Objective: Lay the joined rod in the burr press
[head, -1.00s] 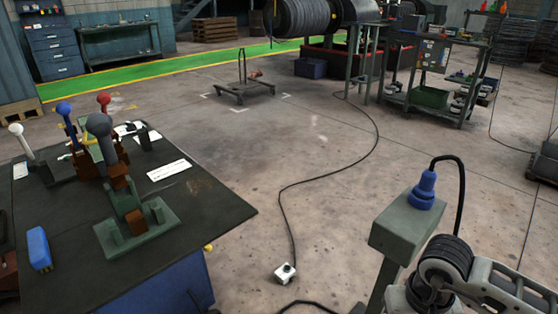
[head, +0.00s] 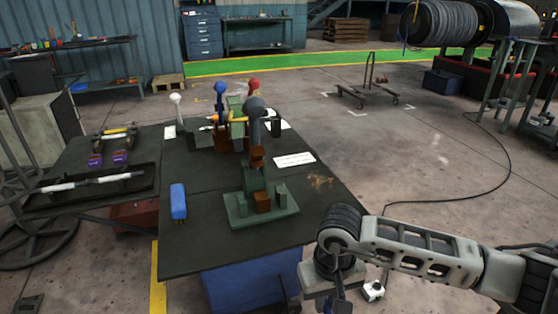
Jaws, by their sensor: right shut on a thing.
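A white rod with dark sections (head: 93,182), which may be the joined rod, lies along a black tray (head: 40,204) at the left in the head view. A green-based fixture with brown blocks and a grey-knobbed lever (head: 240,212), perhaps the burr press, stands on the dark table. My right gripper (head: 341,298) is at the bottom edge, just off the table's front right corner, partly cut off. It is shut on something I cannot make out. It is well apart from the rod and the fixture. My left gripper is not in view.
Levers with white, blue (head: 220,90) and red knobs stand behind the fixture. A blue object (head: 178,203) lies left of it. A rack with purple blocks (head: 119,156) is behind the tray. Open floor with a cable (head: 480,196) and a trolley (head: 366,97) is at the right.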

